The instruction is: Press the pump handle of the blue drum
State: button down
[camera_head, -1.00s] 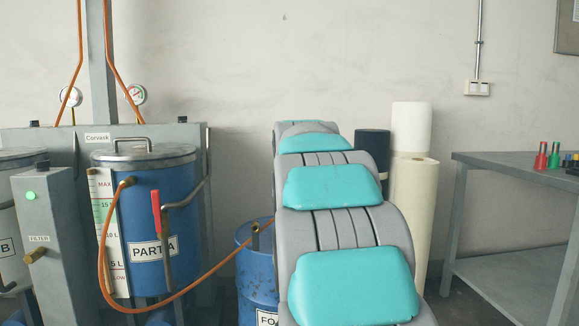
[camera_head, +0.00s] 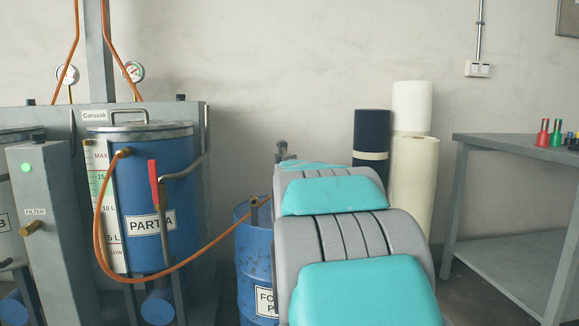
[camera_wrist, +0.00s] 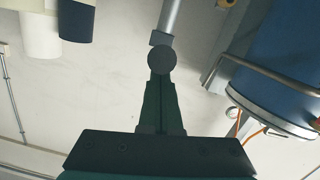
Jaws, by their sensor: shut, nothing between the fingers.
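The blue drum (camera_head: 255,250) stands on the floor in the head view, its right part hidden behind my arm. A grey upright part (camera_head: 283,150), which looks like the pump top, shows just above my arm. In the wrist view, which is upside down, a grey pump post (camera_wrist: 172,15) ends in a block (camera_wrist: 160,38) and a dark round knob (camera_wrist: 161,60). My gripper (camera_wrist: 160,76) is shut and empty, its tips lined up with the knob. I cannot tell whether they touch. The head view hides my gripper behind my arm.
The blue PART A tank (camera_head: 172,230) with a red lever (camera_head: 154,185) stands at left. An orange hose (camera_head: 200,272) runs from it to the drum. Material rolls (camera_head: 412,185) stand behind my arm. A grey table (camera_head: 515,148) stands at right.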

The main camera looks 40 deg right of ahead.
notch_tip(320, 180, down, 2)
jog(key=shift+w+d+f+t+b, duration=0.1)
jog(key=shift+t+b, duration=0.2)
jog(key=shift+b, duration=0.2)
jog(key=shift+w+d+f+b, duration=0.15)
jog(key=shift+f+b, duration=0.3)
jog(key=shift+f, duration=1.35)
notch_tip(320, 180, up, 6)
jog(key=a+p, duration=0.1)
jog(key=a, duration=0.1)
jog(key=v, duration=1)
jog(key=shift+s+f+h, duration=0.2)
jog(key=shift+f+h, duration=0.1)
jog(key=shift+f, duration=0.2)
